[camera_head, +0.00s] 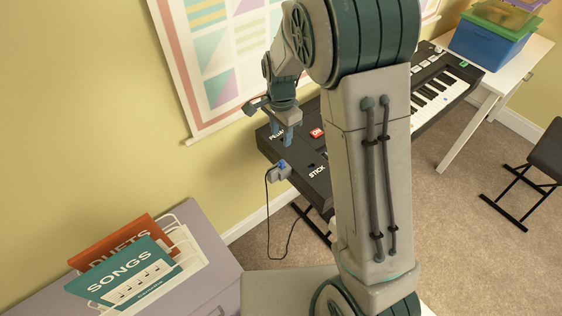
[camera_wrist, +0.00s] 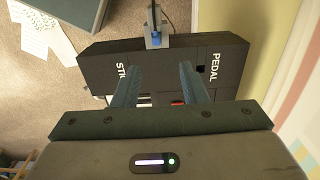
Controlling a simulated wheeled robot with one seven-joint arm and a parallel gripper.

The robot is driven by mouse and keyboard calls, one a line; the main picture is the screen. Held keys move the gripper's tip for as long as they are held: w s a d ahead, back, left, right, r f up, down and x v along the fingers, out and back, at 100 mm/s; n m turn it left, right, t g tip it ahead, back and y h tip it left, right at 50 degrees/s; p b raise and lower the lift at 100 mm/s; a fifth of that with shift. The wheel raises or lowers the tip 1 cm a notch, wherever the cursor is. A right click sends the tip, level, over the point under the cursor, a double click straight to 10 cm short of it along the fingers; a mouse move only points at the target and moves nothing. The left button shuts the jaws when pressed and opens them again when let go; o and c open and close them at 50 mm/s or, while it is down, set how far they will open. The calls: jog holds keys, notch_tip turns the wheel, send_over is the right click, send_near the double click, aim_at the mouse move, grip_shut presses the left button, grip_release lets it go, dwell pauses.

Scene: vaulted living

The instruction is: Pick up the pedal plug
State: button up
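The pedal plug (camera_head: 282,164) is a small blue piece at a grey block on the near end of the black keyboard (camera_head: 315,178), and a dark cable hangs below it. In the wrist view the blue plug (camera_wrist: 155,36) is at the top centre, at the edge of the keyboard end (camera_wrist: 165,58) between the labels STICK and PEDAL. I cannot tell whether it is seated in the block. My gripper (camera_head: 284,136) is above the keyboard end, slightly above the plug. In the wrist view my gripper (camera_wrist: 157,75) has its two blue fingers apart with nothing between them.
A lilac cabinet (camera_head: 205,232) with a rack of SONGS (camera_head: 125,270) and DUETS books stands at lower left. The wall with a poster (camera_head: 215,50) is close behind the keyboard. A white table (camera_head: 520,62) with a blue bin (camera_head: 490,42) and a stool (camera_head: 548,150) are right.

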send_over(282, 161)
jog(key=f, duration=0.5)
jog(key=shift+w+a+f, duration=0.1)
jog(key=shift+w+f, duration=0.1)
jog(key=shift+w, duration=0.05)
jog(key=f, duration=0.1)
jog(key=f+p, duration=0.1)
jog(key=f, duration=0.2)
jog(key=shift+s+f+p, duration=0.15)
jog(key=shift+s+p, duration=0.15)
jog(key=shift+f, duration=0.6)
jog(key=shift+c, duration=0.3)
grip_shut()
